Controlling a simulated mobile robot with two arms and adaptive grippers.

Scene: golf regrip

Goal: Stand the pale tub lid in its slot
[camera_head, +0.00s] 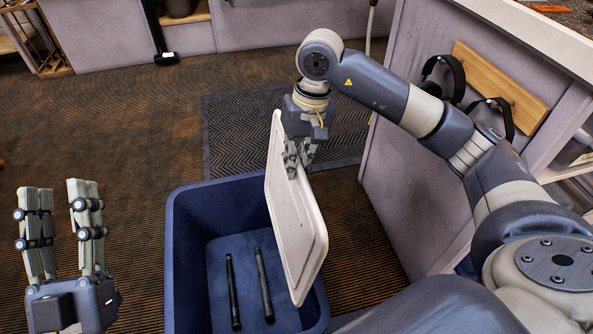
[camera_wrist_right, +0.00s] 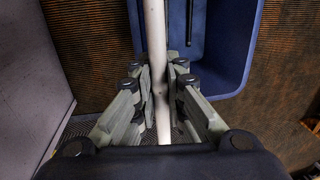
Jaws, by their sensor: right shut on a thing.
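The pale tub lid (camera_head: 297,230) hangs on edge, slightly tilted, over the right side of the blue tub (camera_head: 186,230). My right gripper (camera_head: 297,165) is shut on the lid near its far upper edge. In the right wrist view the lid (camera_wrist_right: 155,35) shows edge-on as a pale strip between the fingers (camera_wrist_right: 160,82), with the blue tub (camera_wrist_right: 237,50) behind it. My left gripper (camera_head: 61,187) is open and empty, left of the tub, its fingers pointing up. I cannot make out a slot for the lid in either view.
Two dark rods (camera_head: 265,285) lie in the tub. A dark mat (camera_head: 230,125) lies on the floor behind it. The floor at left is clear.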

